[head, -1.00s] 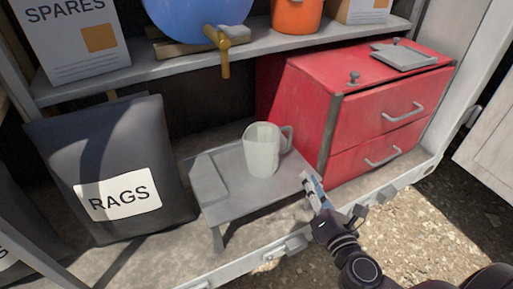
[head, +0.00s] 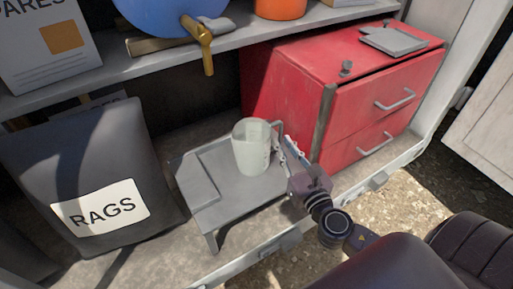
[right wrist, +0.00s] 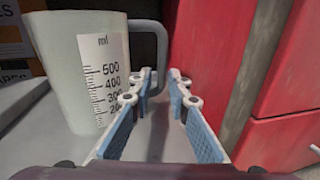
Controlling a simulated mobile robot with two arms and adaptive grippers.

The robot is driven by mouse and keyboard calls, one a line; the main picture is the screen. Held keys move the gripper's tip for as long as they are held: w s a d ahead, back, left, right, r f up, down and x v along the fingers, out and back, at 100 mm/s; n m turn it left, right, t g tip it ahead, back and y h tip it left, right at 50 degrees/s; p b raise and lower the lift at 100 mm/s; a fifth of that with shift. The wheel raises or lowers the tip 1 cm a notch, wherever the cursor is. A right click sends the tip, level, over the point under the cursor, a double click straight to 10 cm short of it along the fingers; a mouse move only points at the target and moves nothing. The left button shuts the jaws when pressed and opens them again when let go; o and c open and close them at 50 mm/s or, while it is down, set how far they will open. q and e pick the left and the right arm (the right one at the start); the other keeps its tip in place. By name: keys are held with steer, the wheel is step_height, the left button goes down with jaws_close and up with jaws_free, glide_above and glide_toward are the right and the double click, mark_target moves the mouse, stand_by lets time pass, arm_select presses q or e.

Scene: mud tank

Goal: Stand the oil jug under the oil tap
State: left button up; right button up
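The oil jug (head: 250,150) is a pale, translucent measuring jug with a handle on its right side. It stands upright on a low grey stand (head: 229,198), and its printed scale shows in the right wrist view (right wrist: 103,80). The oil tap (head: 206,50) is brass, on the blue drum (head: 165,14) above; its spout lies left of the jug in the head view. My right gripper (head: 287,142) is open at the jug's handle (right wrist: 160,55). Its fingertips (right wrist: 163,76) are close to the handle; whether they touch it I cannot tell. My left gripper is not in view.
A red drawer cabinet (head: 345,110) stands close to the right of the jug and gripper. A dark rags bag (head: 80,150) stands left of the stand. The shelf (head: 130,70) with the drum runs overhead. A raised metal edge (head: 285,240) runs along the front.

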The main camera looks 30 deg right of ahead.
mark_target(280, 139)
steer(key=shift+w+d, duration=0.15)
steer(key=shift+w, duration=0.7)
steer(key=shift+w+d, duration=0.1)
steer(key=shift+w, duration=0.7)
steer(key=shift+c, duration=0.5)
jaws_close()
